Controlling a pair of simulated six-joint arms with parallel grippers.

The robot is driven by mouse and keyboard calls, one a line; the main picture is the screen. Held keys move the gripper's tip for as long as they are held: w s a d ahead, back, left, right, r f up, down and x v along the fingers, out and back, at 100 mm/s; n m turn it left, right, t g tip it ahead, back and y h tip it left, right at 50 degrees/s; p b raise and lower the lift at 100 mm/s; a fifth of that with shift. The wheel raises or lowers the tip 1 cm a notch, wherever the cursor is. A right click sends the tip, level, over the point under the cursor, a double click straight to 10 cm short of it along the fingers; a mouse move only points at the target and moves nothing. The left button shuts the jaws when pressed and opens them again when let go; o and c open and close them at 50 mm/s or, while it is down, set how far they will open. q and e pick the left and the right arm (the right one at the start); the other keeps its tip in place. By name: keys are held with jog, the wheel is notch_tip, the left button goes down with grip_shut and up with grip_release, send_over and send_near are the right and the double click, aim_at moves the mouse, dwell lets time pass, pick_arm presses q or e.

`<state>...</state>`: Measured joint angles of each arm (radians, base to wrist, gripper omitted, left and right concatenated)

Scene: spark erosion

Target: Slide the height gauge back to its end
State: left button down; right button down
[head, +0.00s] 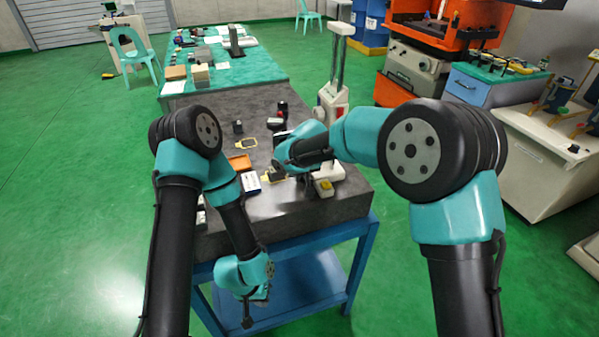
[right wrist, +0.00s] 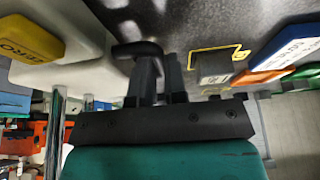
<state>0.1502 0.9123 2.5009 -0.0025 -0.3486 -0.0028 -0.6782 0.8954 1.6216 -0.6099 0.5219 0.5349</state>
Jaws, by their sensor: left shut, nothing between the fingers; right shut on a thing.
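The height gauge has a pale base (head: 329,172) with a yellow ZERO button (head: 323,186) near the table's front right, and a tall column (head: 338,60) behind my right arm. In the right wrist view its white base (right wrist: 85,62), yellow button (right wrist: 30,38) and bright posts (right wrist: 86,118) are at the left. My right gripper (right wrist: 158,65) is shut on a black grip (right wrist: 137,48) beside the base. The wrist hides part of the gauge in the head view. My left gripper (head: 250,312) is shut and empty, low in front of the table, away from the gauge.
The table's front strip is clear.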

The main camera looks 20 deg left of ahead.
jog(key=s+d, duration=0.2)
jog(key=s, duration=0.1)
jog(key=s+d, duration=0.1)
jog(key=s, duration=0.1)
jog(key=shift+s+d, duration=0.15)
jog(key=shift+d, duration=0.2)
jog(key=c, duration=1.4)
grip_release()
jog(key=shift+c, duration=0.2)
jog(key=shift+r, duration=0.1)
jog(key=v, duration=1.7)
jog(key=shift+r, duration=0.15)
